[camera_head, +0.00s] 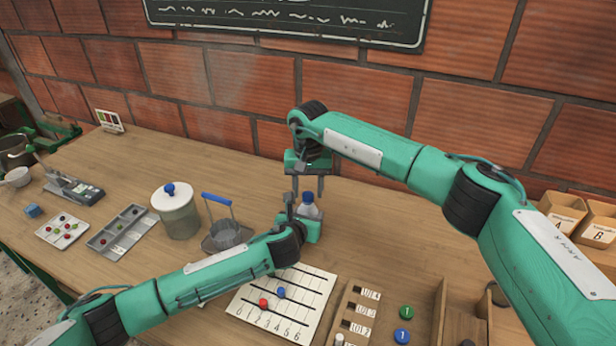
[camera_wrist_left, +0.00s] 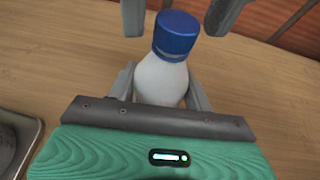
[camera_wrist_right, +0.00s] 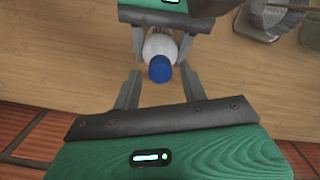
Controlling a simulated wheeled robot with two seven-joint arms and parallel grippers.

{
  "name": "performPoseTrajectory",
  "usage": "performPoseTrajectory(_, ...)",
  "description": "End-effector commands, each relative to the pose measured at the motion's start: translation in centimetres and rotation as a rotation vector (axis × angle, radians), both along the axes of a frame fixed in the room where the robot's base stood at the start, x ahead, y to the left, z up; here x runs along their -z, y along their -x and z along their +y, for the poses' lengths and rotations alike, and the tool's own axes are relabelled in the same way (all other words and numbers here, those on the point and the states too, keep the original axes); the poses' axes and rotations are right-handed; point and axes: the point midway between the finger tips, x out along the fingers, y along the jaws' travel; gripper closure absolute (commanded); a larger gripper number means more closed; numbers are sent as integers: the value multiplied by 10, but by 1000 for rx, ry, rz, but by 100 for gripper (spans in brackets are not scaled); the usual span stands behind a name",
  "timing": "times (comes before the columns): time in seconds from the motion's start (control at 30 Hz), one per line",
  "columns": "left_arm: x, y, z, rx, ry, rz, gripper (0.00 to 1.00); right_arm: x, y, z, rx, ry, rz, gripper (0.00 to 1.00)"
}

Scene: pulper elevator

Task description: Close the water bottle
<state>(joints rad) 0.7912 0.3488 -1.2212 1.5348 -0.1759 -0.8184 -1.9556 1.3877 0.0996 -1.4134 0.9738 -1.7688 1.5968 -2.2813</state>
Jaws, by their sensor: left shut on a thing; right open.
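The water bottle (camera_wrist_left: 160,82) is white and stands upright on the table in the middle of the head view (camera_head: 310,211). Its blue cap (camera_wrist_left: 176,36) sits on top of the neck; I cannot tell how tightly. My left gripper (camera_head: 301,218) is shut on the bottle's body, with a finger on each side. My right gripper (camera_head: 307,190) points down from above, open and empty. Its fingers are on either side of the blue cap, apart from it, as the right wrist view shows the cap (camera_wrist_right: 160,70) between them.
A metal holder with a blue handle (camera_head: 217,200) and a lidded canister (camera_head: 177,212) stand left of the bottle. A numbered board (camera_head: 285,300) and a wooden slotted rack (camera_head: 352,310) lie in front. The brick wall (camera_head: 240,85) rises behind. Table right of the bottle is clear.

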Motion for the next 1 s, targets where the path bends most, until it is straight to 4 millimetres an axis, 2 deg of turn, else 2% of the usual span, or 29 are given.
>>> performPoseTrajectory(0.37,-1,0,0,0,0,-1,100,6,0,0,0,1,0,57)
performPoseTrajectory(0.6,-1,0,0,0,0,-1,100,6,0,0,0,1,0,100)
performPoseTrajectory(0.83,-1,0,0,0,0,-1,100,6,0,0,31,2,0,100)
performPoseTrajectory(1.0,-1,0,0,0,0,-1,100,6,0,0,234,10,1,100)
